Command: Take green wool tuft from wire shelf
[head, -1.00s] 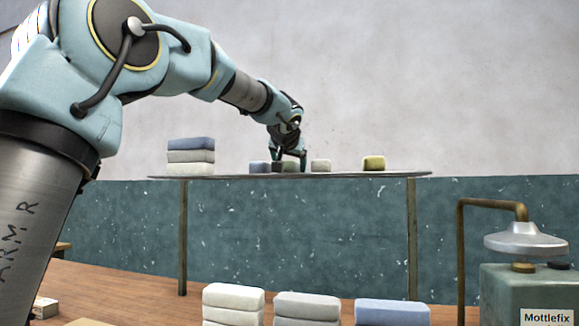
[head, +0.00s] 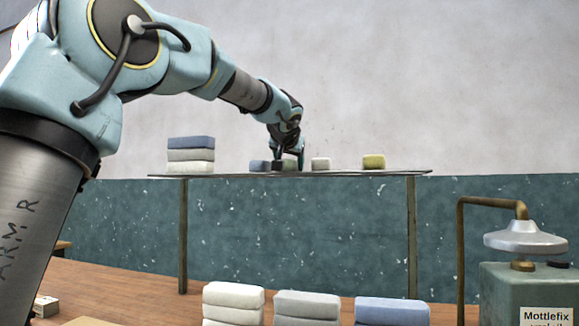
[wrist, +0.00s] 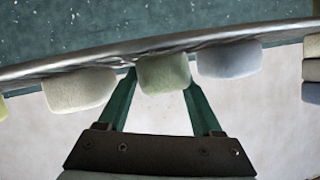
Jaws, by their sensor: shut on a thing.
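The green wool tuft (wrist: 163,73) is a soft, pale green block between my gripper's two teal fingers in the wrist view. In the head view the green wool tuft (head: 290,163) shows small and partly covered by the fingers, at the wire shelf's top. My gripper (head: 289,162) reaches down to the shelf from the upper left and is shut on the green tuft. In the wrist view my gripper (wrist: 162,80) has one finger on each side of it. The wire shelf (head: 340,174) is a thin grey top on brown legs. I cannot tell whether the tuft still touches it.
On the shelf, a blue tuft (head: 258,166) is close left, a white tuft (head: 320,164) close right, and a yellow-green tuft (head: 373,162) farther right. A blue-and-white stack (head: 191,155) stands at left. More stacked blocks (head: 307,309) and a Mottlefix machine (head: 525,250) are in front.

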